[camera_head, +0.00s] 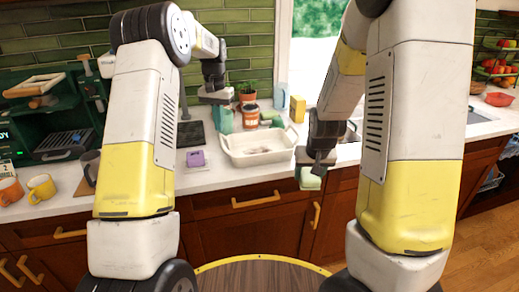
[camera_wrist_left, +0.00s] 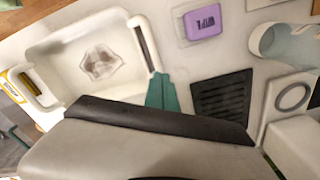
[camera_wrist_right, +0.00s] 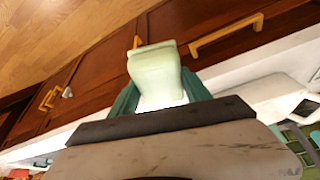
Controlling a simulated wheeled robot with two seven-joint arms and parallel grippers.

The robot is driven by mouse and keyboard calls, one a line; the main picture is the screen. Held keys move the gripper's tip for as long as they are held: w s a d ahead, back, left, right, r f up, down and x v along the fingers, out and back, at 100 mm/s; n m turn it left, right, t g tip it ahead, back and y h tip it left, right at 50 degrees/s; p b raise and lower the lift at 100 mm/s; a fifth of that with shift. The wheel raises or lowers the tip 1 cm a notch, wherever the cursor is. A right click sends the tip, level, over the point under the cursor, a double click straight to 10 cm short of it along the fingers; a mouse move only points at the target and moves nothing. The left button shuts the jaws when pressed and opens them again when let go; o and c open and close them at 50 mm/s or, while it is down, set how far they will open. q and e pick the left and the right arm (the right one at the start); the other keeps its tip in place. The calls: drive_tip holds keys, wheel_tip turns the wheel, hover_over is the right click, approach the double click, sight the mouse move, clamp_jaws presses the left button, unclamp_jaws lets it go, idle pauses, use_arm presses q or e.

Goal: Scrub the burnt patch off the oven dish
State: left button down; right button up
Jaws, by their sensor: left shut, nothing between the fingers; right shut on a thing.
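The white oven dish (camera_head: 236,158) stands on the counter, with a brownish burnt patch (camera_head: 258,150) on its floor. The patch (camera_wrist_left: 100,62) also shows in the left wrist view, inside the dish (camera_wrist_left: 62,50). My left gripper (camera_head: 224,120) is shut and empty above the dish's left end; its teal fingers (camera_wrist_left: 163,93) show there in the left wrist view. My right gripper (camera_head: 309,173) is shut on a pale green sponge (camera_head: 309,182). It holds the sponge in front of the counter edge, right of the dish. The sponge (camera_wrist_right: 155,70) sits between the teal fingers in the right wrist view.
A purple block marked WIPE (camera_head: 195,158) lies left of the dish. The sink is right.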

use_arm(q)
drive_tip(key=shift+f, duration=0.75)
drive_tip(key=shift+r, duration=3.05)
